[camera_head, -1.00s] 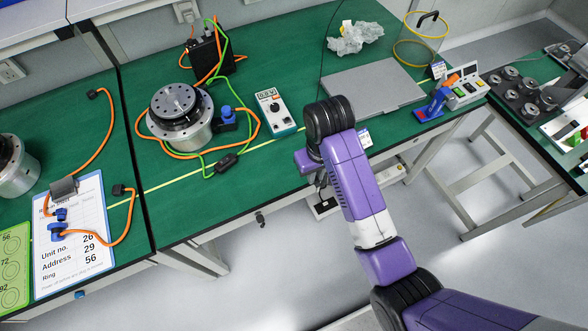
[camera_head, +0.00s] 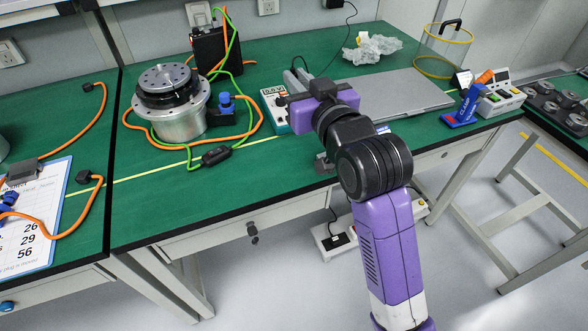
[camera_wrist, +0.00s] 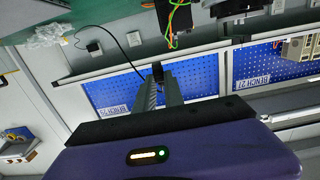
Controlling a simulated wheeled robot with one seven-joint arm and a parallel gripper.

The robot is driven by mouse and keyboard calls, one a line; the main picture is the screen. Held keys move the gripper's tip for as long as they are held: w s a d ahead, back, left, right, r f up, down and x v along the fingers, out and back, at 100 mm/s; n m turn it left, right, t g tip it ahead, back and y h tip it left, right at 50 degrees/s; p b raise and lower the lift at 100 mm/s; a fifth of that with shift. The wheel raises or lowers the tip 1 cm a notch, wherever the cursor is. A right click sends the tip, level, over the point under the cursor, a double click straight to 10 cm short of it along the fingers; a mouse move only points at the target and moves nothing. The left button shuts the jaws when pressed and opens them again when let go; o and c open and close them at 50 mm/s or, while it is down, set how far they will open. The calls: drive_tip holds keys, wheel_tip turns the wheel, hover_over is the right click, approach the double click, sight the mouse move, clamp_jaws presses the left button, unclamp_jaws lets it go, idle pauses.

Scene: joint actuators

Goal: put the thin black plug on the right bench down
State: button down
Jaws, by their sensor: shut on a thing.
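My gripper (camera_wrist: 159,92) is shut on a thin black plug (camera_wrist: 158,70), held at its fingertips in the wrist view. A thin black cable (camera_wrist: 117,45) runs from near the plug in a loop toward the wall. In the head view my gripper (camera_head: 295,76) reaches over the green bench (camera_head: 270,196), fingers pointing toward the back wall. The plug is too small or hidden to make out there, but the cable (camera_head: 338,38) shows beyond the gripper. The plug appears held above the bench top.
A silver motor (camera_head: 180,118) with orange and green cables stands left of the gripper. A white meter (camera_head: 274,105) is close beside it, partly hidden by my arm. A closed laptop (camera_head: 405,88) lies to the right. Bare green top lies along the front.

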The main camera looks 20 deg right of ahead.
sight(298, 161)
drive_tip(key=shift+t, duration=0.3)
drive_tip(key=f+b, duration=0.2)
drive_tip(key=f, duration=0.4)
drive_tip(key=f+b, duration=0.2)
drive_tip(key=f, duration=0.4)
drive_tip(key=f+b, duration=0.2)
drive_tip(key=f, duration=0.4)
drive_tip(key=shift+s+f, duration=0.3)
drive_tip(key=shift+f+b, duration=0.3)
drive_tip(key=shift+f, duration=0.05)
drive_tip(key=c, duration=1.4)
unclamp_jaws()
drive_tip(key=shift+c, duration=0.2)
drive_tip(key=shift+r, duration=0.15)
drive_tip(key=shift+r+p, duration=0.3)
drive_tip(key=shift+r, duration=0.1)
drive_tip(key=s+p, duration=0.1)
drive_tip(key=s, duration=1.1)
drive_tip(key=shift+f, duration=0.15)
